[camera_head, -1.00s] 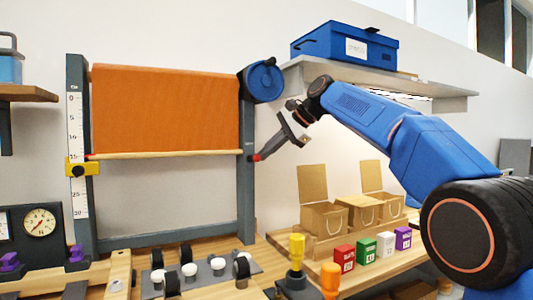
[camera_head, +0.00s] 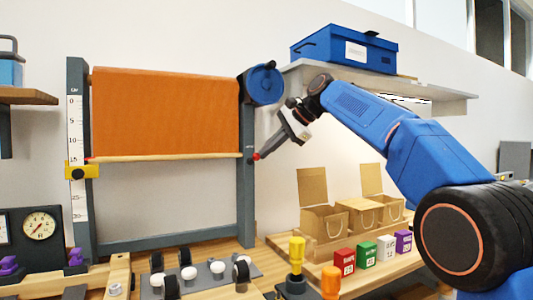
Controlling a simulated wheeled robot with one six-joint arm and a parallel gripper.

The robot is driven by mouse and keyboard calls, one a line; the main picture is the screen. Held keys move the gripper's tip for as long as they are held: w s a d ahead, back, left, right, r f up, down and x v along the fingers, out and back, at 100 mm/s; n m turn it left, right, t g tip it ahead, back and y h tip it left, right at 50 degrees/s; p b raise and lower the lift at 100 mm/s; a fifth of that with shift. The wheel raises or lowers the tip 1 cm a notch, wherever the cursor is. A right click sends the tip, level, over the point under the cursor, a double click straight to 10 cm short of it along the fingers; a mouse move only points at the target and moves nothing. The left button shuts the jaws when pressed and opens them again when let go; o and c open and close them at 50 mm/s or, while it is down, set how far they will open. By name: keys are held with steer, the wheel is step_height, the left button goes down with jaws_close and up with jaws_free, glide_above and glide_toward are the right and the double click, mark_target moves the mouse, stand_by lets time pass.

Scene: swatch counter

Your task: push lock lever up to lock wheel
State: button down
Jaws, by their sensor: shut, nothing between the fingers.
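The blue wheel (camera_head: 262,84) is mounted at the top of the right grey post, beside the orange roll of fabric (camera_head: 165,112). A small red tip (camera_head: 257,156), apparently the end of the lock lever, shows low on the same post, just below a small marking. The rest of the lever is hidden or too small to make out. My gripper (camera_head: 261,153) is shut and empty. Its dark fingers slant down to the left, and their ends are at the red tip; I cannot tell whether they touch it.
A shelf (camera_head: 455,104) with a blue box (camera_head: 343,45) is above my arm. Cardboard boxes (camera_head: 322,218) and small coloured boxes (camera_head: 366,254) stand on the counter below right. A yellow-topped tool (camera_head: 296,252) stands in front. The wall around the gripper is clear.

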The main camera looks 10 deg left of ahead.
steer(key=shift+r, duration=0.1)
steer(key=v, duration=1.7)
steer(key=shift+d, duration=0.15)
steer(key=shift+s+d, duration=0.1)
steer(key=s+d+f+n+t+h, duration=0.1)
steer(key=s+d+f+h, duration=0.1)
steer(key=s+d+f, duration=0.6)
steer(key=s+d+f+n+t+h, duration=0.1)
steer(key=s+d+f+n+h, duration=0.15)
steer(key=s+d+f, duration=0.65)
steer(key=s+d+f+n+h, duration=0.1)
steer(key=s+d+f, duration=0.2)
steer(key=s+f, duration=0.4)
steer(key=s+d+f+n+h, duration=0.2)
steer(key=s+f, duration=0.6)
steer(key=f, duration=1)
steer(key=s+d+f+n+h, duration=0.1)
steer(key=s+d+f, duration=0.4)
steer(key=f, duration=0.8)
steer(key=s+n, duration=0.1)
steer(key=s, duration=0.2)
steer(key=shift+d+f+h, duration=0.3)
steer(key=shift+d+h, duration=0.05)
steer(key=shift+d, duration=0.05)
